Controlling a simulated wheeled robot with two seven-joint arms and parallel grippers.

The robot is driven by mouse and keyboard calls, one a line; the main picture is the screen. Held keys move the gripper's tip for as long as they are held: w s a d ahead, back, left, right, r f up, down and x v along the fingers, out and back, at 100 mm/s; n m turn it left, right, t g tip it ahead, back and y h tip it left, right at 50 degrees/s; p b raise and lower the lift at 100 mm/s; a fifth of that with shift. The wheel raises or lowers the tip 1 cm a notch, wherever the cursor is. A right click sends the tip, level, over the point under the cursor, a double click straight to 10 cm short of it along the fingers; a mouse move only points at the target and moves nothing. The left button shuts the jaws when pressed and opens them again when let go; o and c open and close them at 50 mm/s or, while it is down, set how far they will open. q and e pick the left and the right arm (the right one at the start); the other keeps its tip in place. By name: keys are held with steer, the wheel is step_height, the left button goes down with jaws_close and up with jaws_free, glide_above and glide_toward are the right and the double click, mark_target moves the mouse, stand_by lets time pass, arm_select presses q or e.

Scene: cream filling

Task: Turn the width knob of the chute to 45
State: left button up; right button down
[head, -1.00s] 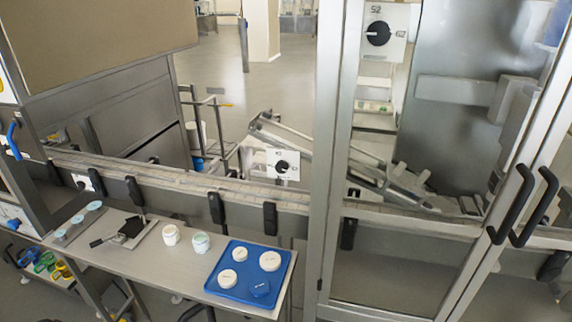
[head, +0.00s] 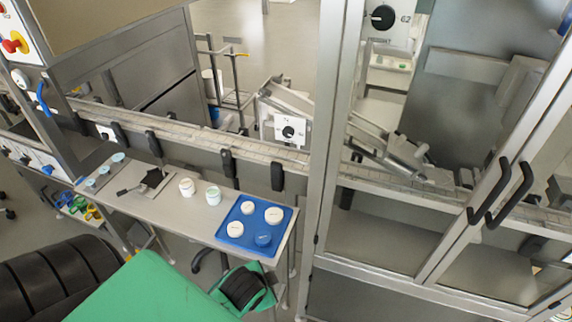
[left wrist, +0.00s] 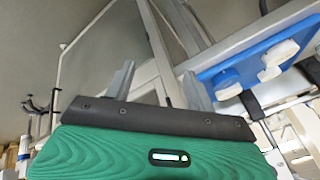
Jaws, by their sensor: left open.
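A white dial plate with a round black knob (head: 289,131) stands behind the conveyor in the head view, beside the slanted metal chute (head: 350,128). The knob's reading is too small to make out. In the left wrist view my left gripper (left wrist: 158,72) shows two grey fingers spread apart, with nothing between them. A green and black part of my arm shows at the bottom of the head view, below the table and well apart from the knob. The knob is not visible in the left wrist view. My right gripper is in neither view.
A second black dial (head: 383,18) is at the upper right. A blue tray (head: 233,240) with several lids and two jars sit on the narrow table (head: 160,205). The conveyor (head: 235,145) runs behind it. A metal-framed door with black handles (head: 512,190) is at right.

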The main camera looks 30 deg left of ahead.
arm_select(q)
steer(key=w+a+r+m+t+y, duration=0.3)
steer(key=w+a+r+m+t, duration=0.3)
steer(key=w+a+r+m, duration=0.4)
steer(key=m+t+p, duration=0.1)
steer(key=m+t, duration=0.5)
steer(key=m, duration=0.9)
glide_toward(287, 133)
steer(key=p+x, duration=0.4)
steer(key=x, duration=0.3)
steer(key=shift+w+r, duration=0.1)
steer(key=shift+w, duration=0.25)
steer(key=shift+w+a+p, duration=0.2)
steer(key=shift+w+p, duration=0.15)
steer(key=shift+w, duration=0.25)
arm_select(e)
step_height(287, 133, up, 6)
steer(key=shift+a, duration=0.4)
arm_select(q)
steer(key=c, duration=1)
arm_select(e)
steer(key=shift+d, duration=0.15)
